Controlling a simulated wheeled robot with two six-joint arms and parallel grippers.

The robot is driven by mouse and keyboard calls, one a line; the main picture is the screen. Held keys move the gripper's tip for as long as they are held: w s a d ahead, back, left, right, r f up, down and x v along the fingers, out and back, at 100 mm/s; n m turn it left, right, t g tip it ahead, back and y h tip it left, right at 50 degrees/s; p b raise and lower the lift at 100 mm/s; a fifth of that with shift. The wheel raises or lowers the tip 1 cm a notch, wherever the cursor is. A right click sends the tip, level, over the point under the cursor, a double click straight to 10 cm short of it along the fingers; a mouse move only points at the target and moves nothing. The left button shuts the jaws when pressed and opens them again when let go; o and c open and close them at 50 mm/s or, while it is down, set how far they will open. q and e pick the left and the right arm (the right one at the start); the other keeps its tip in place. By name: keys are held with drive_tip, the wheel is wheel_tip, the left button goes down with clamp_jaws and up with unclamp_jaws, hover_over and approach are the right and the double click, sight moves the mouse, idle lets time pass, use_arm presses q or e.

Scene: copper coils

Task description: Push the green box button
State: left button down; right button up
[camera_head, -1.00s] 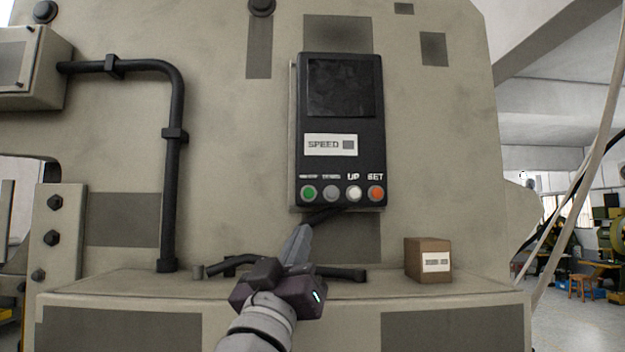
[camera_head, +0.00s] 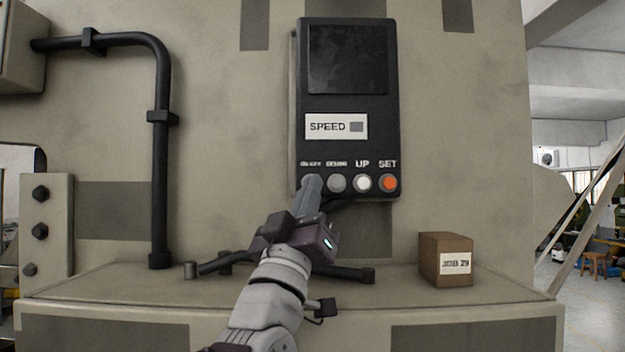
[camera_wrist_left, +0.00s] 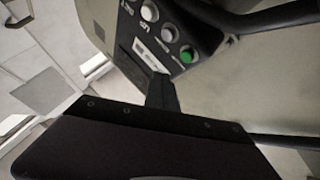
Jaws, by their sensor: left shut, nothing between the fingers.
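The black control box (camera_head: 347,105) is mounted on the machine face, with a dark screen and a SPEED label. Its bottom row holds grey, white and orange buttons; the green button is hidden behind my gripper tip in the head view. The green button (camera_wrist_left: 187,55) shows in the left wrist view, just right of and above the fingertips. My left gripper (camera_head: 312,184) is shut and empty, its tip in front of the row's left end. It also shows in the left wrist view (camera_wrist_left: 160,84). I cannot tell whether it touches the button. My right gripper is not in view.
A small brown box (camera_head: 445,260) marked JOB 29 stands on the machine ledge (camera_head: 505,283), right of my arm. A black pipe (camera_head: 160,185) runs down the machine at left. Dark handle-like bars (camera_head: 350,273) lie on the ledge behind my gripper.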

use_arm(q)
drive_tip(key=w, duration=0.1)
drive_tip(key=w+p, duration=0.1)
drive_tip(key=w, duration=0.1)
drive_tip(key=shift+w+a+r, duration=0.2)
drive_tip(key=shift+w, duration=0.1)
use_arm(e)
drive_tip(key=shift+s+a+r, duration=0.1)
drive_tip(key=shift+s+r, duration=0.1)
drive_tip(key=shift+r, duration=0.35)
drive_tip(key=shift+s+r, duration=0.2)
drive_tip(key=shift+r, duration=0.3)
use_arm(q)
drive_tip(key=shift+w+f, duration=0.1)
drive_tip(key=shift+w, duration=0.1)
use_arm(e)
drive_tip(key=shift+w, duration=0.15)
use_arm(q)
drive_tip(key=shift+s, duration=0.15)
idle(0.4)
drive_tip(key=shift+w, duration=0.55)
